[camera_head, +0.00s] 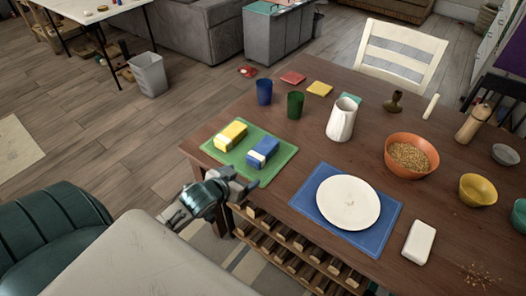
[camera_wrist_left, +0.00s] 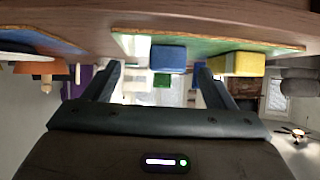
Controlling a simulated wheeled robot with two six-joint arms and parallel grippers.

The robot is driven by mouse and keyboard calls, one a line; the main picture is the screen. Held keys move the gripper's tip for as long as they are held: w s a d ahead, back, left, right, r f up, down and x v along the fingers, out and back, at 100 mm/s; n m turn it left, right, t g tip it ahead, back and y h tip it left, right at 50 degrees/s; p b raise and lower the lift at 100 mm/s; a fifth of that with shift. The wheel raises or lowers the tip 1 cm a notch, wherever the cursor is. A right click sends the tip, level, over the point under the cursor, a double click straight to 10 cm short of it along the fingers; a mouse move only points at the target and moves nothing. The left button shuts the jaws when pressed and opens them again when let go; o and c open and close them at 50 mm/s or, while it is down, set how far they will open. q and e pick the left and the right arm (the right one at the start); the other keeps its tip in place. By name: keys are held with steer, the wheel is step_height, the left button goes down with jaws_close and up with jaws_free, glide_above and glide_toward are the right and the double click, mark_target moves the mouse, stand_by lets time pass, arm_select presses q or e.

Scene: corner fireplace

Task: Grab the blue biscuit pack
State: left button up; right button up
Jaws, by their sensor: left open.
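The blue biscuit pack (camera_head: 264,151), with a pale band, lies on a green mat (camera_head: 222,160) at the table's left end. A yellow pack (camera_head: 231,133) lies beside it, up and to the left. My left gripper (camera_head: 240,187) is at the mat's near edge, just below the blue pack and apart from it. The left wrist view looks upside down. There the blue pack (camera_wrist_left: 168,59) shows between the open, empty fingers (camera_wrist_left: 158,80), and the yellow pack (camera_wrist_left: 232,63) is to its right. My right gripper is out of view.
A blue cup (camera_head: 264,92) and a green cup (camera_head: 295,105) stand behind the mat, with a white pitcher (camera_head: 342,120) to their right. A white plate (camera_head: 348,202) on a blue mat (camera_head: 377,235) is right of the packs. A slatted rack (camera_head: 290,240) is under the table.

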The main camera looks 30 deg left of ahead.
mark_target(261, 150)
arm_select(q)
steer(key=shift+t, duration=0.7)
steer(key=w+r, duration=0.1)
steer(key=w+a+r, duration=0.1)
steer(key=w, duration=0.1)
steer(key=shift+w+a+r, duration=0.15)
steer(key=shift+r, duration=0.05)
steer(key=shift+h, duration=0.3)
steer(key=x, duration=0.4)
steer(key=shift+w, duration=0.3)
steer(key=shift+p+x, duration=0.55)
steer(key=shift+x, duration=2.4)
steer(key=shift+a+r, duration=0.15)
steer(key=shift+a, duration=0.05)
steer(key=c, duration=1.1)
